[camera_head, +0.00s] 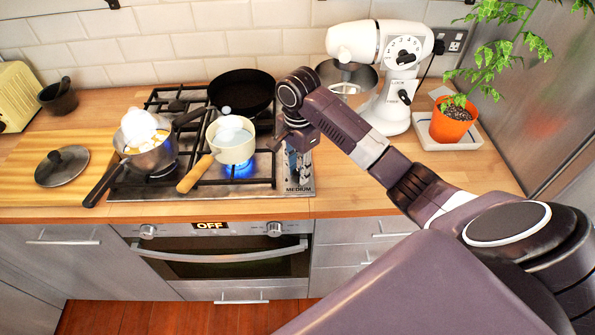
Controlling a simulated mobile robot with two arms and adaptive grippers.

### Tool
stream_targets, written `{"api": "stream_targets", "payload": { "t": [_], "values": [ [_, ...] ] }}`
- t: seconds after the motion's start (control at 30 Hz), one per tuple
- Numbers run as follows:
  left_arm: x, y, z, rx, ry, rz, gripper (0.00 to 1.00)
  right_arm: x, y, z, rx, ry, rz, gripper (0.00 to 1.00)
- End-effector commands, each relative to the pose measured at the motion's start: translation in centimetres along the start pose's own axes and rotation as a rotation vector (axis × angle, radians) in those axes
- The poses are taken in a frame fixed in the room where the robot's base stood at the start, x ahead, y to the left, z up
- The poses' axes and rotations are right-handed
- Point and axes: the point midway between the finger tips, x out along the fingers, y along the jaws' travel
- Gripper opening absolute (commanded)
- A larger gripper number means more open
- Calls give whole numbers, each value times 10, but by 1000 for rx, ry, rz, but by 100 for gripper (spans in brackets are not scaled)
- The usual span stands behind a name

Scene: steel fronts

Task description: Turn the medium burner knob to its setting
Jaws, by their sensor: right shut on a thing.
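The gas hob (200,190) is set in the wooden counter, with a strip along its right side marked with the label MEDIUM (299,189). My right gripper (297,150) points down over this strip, just behind the label, and is shut on a burner knob there. The gripper hides most of the knob, so its angle cannot be read. A blue flame (240,167) burns under the cream saucepan (232,147). My left gripper is not in view.
A steel pot (149,158) with white and orange contents and a black pan (241,90) stand on the hob. The saucepan's wooden handle (195,174) points front left. A white mixer (382,45) and potted plant (453,122) stand right. The counter's front right is clear.

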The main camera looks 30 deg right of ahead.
Motion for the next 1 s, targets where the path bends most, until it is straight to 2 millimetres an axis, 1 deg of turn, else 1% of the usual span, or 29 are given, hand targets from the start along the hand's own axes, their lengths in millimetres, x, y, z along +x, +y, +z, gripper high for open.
{"api": "stream_targets", "payload": {
  "t": [0.1, 0.2, 0.47, 0.77, 0.87, 1.0],
  "values": [
    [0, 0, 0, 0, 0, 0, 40, 1, 0, 2, 195, -4, 0, 9],
    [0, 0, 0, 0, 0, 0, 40, 0, 0, 0, 289, -2, 0, 9],
    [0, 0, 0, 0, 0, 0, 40, 0, 0, 0, 283, 0, 0, 9],
    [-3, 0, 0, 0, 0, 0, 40, 6, 0, 0, 284, 0, 0, 9],
    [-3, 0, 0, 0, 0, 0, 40, 6, 0, 2, 383, -3, 1, 9],
    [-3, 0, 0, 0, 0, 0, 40, 6, 0, 0, 393, 1, 0, 9]
  ]
}}
